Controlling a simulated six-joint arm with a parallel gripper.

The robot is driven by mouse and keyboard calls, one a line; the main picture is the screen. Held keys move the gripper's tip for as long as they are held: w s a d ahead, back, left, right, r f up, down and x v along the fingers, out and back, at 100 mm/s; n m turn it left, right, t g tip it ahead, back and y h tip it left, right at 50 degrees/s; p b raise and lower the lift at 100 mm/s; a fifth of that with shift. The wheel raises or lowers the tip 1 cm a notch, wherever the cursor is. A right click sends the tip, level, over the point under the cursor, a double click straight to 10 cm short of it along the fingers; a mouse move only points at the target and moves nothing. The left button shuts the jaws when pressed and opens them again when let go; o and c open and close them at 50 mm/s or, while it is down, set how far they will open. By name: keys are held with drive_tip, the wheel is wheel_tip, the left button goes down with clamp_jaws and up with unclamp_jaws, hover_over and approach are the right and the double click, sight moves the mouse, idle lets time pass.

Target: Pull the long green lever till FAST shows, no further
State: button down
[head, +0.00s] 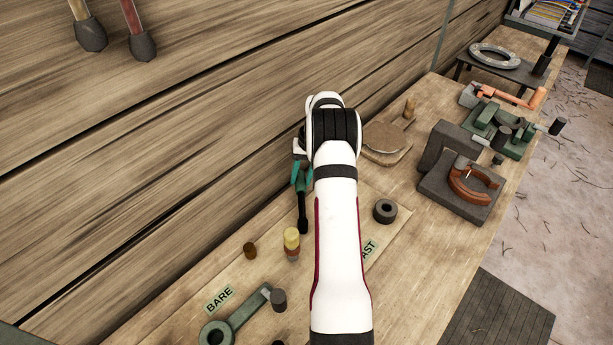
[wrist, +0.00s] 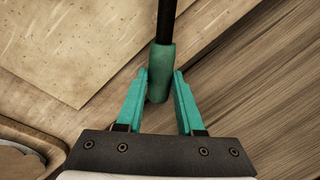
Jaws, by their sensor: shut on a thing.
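The long lever shows in the wrist view as a dark rod with a green grip (wrist: 160,60). My gripper (wrist: 164,78) is shut on that grip, with one teal finger on each side. In the head view the lever's dark rod (head: 303,214) comes down toward the board (head: 345,205), and my gripper (head: 302,174) is at its upper end, partly behind my wrist. The lever's pivot is not clear.
A yellow-topped peg (head: 291,240), a brown peg (head: 250,251) and a dark ring (head: 385,210) are on the board. A green-grey lever (head: 240,315) lies near BARE. A dark block holds a rust-coloured horseshoe (head: 474,186) to the right. A plank wall (head: 170,170) runs close behind the bench.

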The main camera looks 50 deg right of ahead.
drive_tip(key=shift+w, duration=0.1)
idle(0.3)
drive_tip(key=c, duration=0.5)
unclamp_jaws()
drive_tip(key=r, duration=0.5)
drive_tip(key=s+d+r, duration=0.1)
drive_tip(key=r, duration=0.4)
drive_tip(key=s+d+r, duration=0.1)
drive_tip(key=r, duration=0.4)
drive_tip(key=shift+s+r, duration=0.1)
drive_tip(key=shift+r, duration=0.15)
